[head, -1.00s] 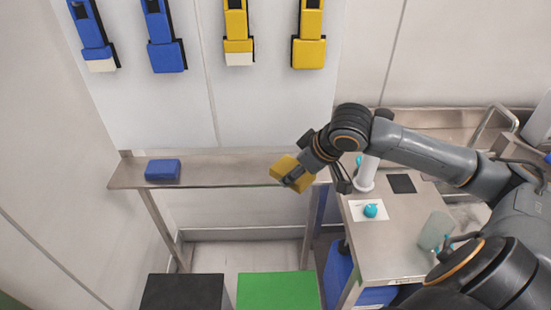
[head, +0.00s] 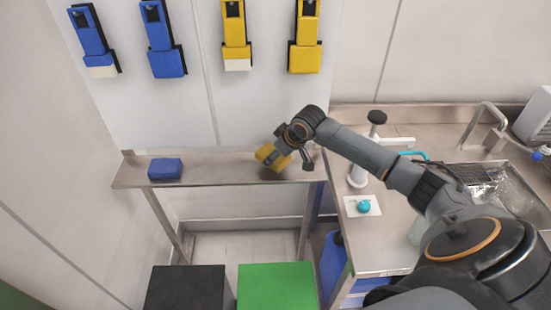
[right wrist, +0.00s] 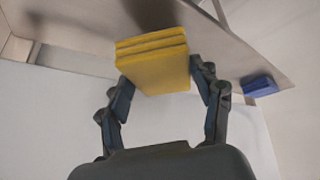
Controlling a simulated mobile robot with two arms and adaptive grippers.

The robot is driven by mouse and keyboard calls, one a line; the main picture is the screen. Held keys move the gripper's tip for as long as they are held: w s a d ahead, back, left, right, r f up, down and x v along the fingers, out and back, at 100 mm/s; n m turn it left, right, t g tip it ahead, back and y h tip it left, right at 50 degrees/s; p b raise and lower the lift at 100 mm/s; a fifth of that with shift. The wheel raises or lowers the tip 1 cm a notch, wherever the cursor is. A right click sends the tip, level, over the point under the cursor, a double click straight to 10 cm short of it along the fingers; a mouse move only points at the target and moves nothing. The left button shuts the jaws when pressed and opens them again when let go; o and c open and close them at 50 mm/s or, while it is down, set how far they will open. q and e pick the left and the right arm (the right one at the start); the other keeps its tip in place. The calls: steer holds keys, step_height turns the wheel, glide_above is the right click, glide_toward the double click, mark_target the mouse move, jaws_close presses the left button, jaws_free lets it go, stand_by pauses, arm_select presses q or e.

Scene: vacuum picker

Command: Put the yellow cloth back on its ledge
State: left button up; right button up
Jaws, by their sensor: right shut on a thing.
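The yellow cloth (head: 272,157), a folded block, is held by my right gripper (head: 283,158) over the right part of the metal ledge (head: 218,169). In the right wrist view the yellow cloth (right wrist: 153,64) sits between the two fingers of my right gripper (right wrist: 160,80), which is shut on it. The cloth is tilted in the head view, and a shadow lies on the ledge by it. I cannot tell whether it touches the ledge. My left gripper is not in view.
A blue cloth (head: 165,170) lies on the ledge's left part; the middle is free. Blue and yellow devices hang on the wall above. A counter (head: 385,235) with a white stand and sink is at right. Black (head: 185,290) and green (head: 278,287) boxes stand below.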

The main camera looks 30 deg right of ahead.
mark_target(276, 161)
steer(key=shift+w+f+p, duration=0.2)
steer(key=shift+f+p, duration=0.15)
steer(key=shift+f, duration=1.45)
steer(key=o, duration=1.1)
steer(key=b+v, duration=0.2)
steer(key=v, duration=1)
steer(key=shift+r, duration=0.1)
